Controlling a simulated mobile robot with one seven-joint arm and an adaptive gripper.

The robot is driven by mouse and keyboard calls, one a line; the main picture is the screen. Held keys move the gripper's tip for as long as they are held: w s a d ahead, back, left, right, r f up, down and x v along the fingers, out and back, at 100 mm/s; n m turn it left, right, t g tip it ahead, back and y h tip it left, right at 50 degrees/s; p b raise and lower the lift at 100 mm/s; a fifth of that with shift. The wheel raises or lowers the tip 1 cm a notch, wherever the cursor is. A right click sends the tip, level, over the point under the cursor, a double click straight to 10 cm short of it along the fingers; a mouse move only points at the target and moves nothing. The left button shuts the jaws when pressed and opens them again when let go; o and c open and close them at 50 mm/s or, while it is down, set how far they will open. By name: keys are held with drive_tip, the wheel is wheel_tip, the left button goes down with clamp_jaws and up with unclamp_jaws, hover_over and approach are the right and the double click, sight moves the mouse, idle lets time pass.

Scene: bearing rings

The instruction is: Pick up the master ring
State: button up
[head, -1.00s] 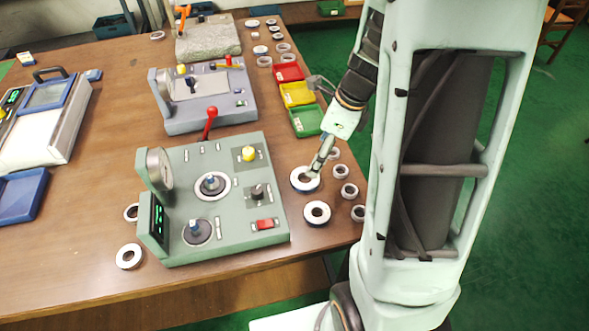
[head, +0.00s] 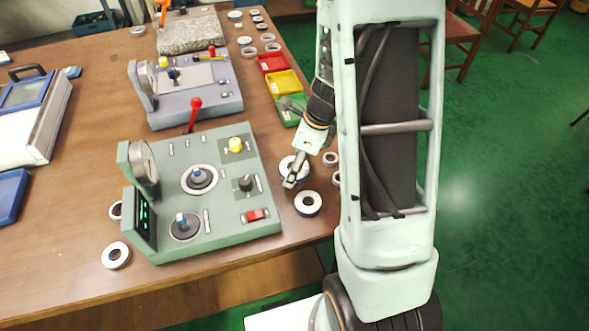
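Several bearing rings lie on the brown table; I cannot tell for certain which is the master ring. A wide, pale ring with a dark edge (head: 284,163) lies right of the green gauge station, partly hidden by my gripper. My gripper (head: 290,183) points down over this ring's near side. Its fingers look close together, but whether they are open, shut or touching the ring is unclear. Another white ring with a dark hole (head: 299,207) lies just in front, apart from the fingers.
The green gauge station (head: 215,218) with knobs and a dial stands close left of my gripper. Smaller rings (head: 330,159) lie to the right, partly behind my arm. Red, yellow and green trays (head: 284,83) lie behind. A ring (head: 105,256) lies front left.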

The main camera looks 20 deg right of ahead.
drive_tip(key=shift+c, duration=0.2)
drive_tip(key=c, duration=1.8)
drive_tip(key=shift+d+r, duration=0.1)
drive_tip(key=shift+r, duration=0.15)
